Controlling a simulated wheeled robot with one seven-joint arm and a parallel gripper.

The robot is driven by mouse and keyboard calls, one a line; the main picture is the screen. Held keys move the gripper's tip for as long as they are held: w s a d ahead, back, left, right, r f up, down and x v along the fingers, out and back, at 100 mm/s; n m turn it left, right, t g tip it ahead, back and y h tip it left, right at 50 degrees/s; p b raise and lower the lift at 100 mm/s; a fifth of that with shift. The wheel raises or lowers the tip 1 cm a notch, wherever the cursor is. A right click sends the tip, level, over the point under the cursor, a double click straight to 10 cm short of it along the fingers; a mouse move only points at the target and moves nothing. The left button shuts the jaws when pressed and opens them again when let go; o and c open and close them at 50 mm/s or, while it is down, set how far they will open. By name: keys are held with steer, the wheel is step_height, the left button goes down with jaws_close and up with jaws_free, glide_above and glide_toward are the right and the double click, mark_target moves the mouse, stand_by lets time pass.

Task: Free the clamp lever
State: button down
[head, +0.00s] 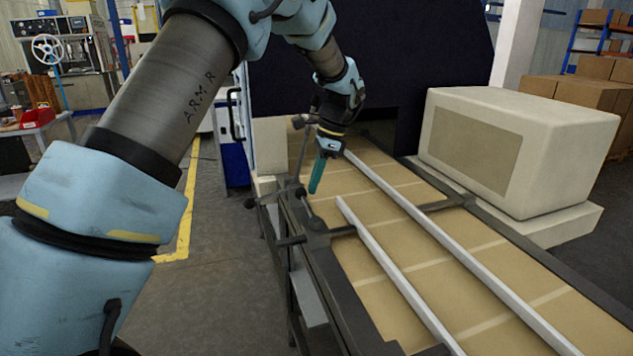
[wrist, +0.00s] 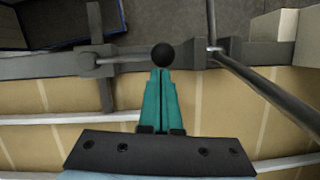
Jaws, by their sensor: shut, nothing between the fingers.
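My gripper (head: 313,190) has teal fingers, which are shut with nothing between them. It points down over the near-left edge of the conveyor. In the wrist view the shut fingertips (wrist: 162,72) are at a black ball knob (wrist: 163,55), which looks like the end of the clamp lever. The knob lies just beyond the tips; I cannot tell whether they touch. The knob also shows in the head view (head: 300,192), beside the fingertips, with a short dark rod running down to the rail.
A dark side rail (wrist: 140,66) carries a clamp block with a crossbar (wrist: 88,60). A grey rod (wrist: 265,85) slants from another block. Pale guide strips (head: 440,255) run along the tan conveyor (head: 480,270). A cream box (head: 515,145) stands at right.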

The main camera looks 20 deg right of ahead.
steer(key=shift+w+a, duration=0.1)
steer(key=shift+a, duration=0.05)
steer(key=shift+w+a+r+n+g+p, duration=0.15)
steer(key=shift+a+n+p, duration=0.15)
steer(key=shift+a+n, duration=0.25)
steer(key=shift+w+a+f+n+g+p, duration=0.15)
steer(key=shift+a+n+p, duration=0.2)
steer(key=shift+n, duration=0.3)
steer(key=a+n, duration=0.2)
steer(key=shift+w+a+r+n+g+p, duration=0.1)
steer(key=shift+a+n+g+p, duration=0.15)
steer(key=shift+n+g+p, duration=0.15)
steer(key=s+a+n+g+h+p, duration=0.1)
steer(key=s+a+n+g, duration=0.1)
steer(key=a+n, duration=0.5)
steer(key=shift+s+a+n, duration=0.25)
steer(key=shift+s+n, duration=0.65)
steer(key=shift+n, duration=0.4)
steer(key=shift+h, duration=0.3)
